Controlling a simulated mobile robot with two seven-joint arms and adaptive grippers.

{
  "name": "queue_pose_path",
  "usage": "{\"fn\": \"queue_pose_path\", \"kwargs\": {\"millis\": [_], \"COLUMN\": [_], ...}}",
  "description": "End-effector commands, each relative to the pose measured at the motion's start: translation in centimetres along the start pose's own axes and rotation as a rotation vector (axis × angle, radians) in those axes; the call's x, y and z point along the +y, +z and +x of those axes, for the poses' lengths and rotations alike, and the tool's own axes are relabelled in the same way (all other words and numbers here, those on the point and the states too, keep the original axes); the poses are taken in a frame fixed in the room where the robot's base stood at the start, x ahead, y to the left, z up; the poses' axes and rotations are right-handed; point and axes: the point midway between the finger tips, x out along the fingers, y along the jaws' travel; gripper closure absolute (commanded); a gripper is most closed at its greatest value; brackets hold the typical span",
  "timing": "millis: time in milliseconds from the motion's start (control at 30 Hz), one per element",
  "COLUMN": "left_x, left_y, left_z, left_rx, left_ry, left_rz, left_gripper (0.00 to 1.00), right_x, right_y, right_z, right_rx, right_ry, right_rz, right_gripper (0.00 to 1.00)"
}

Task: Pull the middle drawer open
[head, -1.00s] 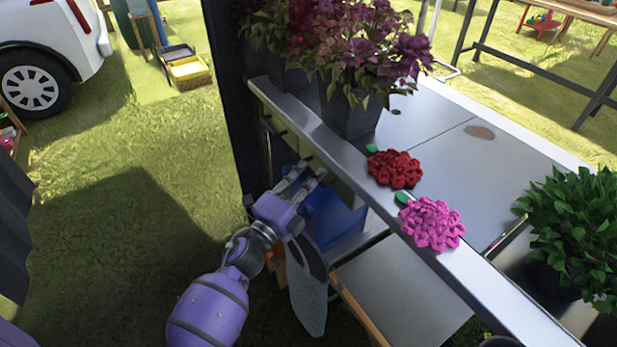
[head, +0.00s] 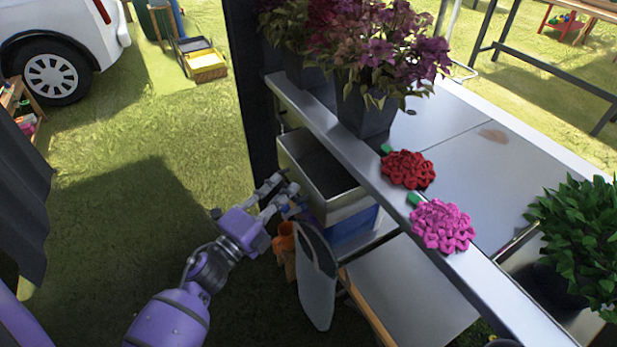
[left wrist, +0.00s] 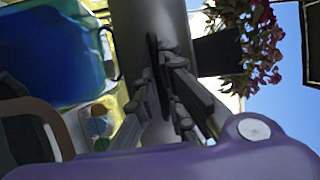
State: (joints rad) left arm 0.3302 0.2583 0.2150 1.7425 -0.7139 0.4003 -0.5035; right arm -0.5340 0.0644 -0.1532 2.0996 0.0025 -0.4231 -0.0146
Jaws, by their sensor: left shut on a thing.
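A metal drawer (head: 345,207) stands pulled out from under the table's near edge in the head view, its dark interior showing from above. My left gripper (head: 280,190) is at the front of this drawer, shut on its handle; the handle itself is mostly hidden by the fingers. In the left wrist view the fingers (left wrist: 168,85) close at a grey panel, likely the drawer front (left wrist: 140,30). I cannot tell from the head view whether other drawers sit on either side. My right gripper is not in view.
A metal table (head: 460,185) carries potted purple flowers (head: 385,50), a red flower (head: 408,169), a pink flower (head: 442,227) and a green plant (head: 580,235). A blue bin (head: 355,228) sits below the drawer. A dark post (head: 250,90) stands close by. Grass to the left is open.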

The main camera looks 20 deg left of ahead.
Motion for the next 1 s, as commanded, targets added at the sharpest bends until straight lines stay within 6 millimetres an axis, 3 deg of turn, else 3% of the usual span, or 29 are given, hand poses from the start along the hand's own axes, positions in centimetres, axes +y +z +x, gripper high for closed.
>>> {"fn": "queue_pose_path", "kwargs": {"millis": [33, 200, 500, 700, 1000], "left_x": [-0.2, -1.1, -2.2, -2.5, -2.5], "left_y": [0.7, 2.5, 4.9, 5.5, 5.6], "left_z": [-1.7, -6.3, -11.9, -13.4, -13.7], "left_rx": [-0.003, -0.002, -0.002, -0.001, -0.001], "left_ry": [0.006, 0.005, 0.003, 0.002, 0.002], "left_rz": [-0.002, -0.003, -0.005, -0.006, -0.005], "left_gripper": [1.0, 1.0, 1.0, 1.0, 1.0], "right_x": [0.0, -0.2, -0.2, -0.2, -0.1], "right_y": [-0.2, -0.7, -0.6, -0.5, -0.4], "right_z": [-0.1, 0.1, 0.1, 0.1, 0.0], "right_rx": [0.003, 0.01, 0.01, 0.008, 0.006], "right_ry": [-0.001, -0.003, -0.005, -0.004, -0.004], "right_rz": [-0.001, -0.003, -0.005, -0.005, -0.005], "right_gripper": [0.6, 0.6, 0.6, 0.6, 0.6]}}
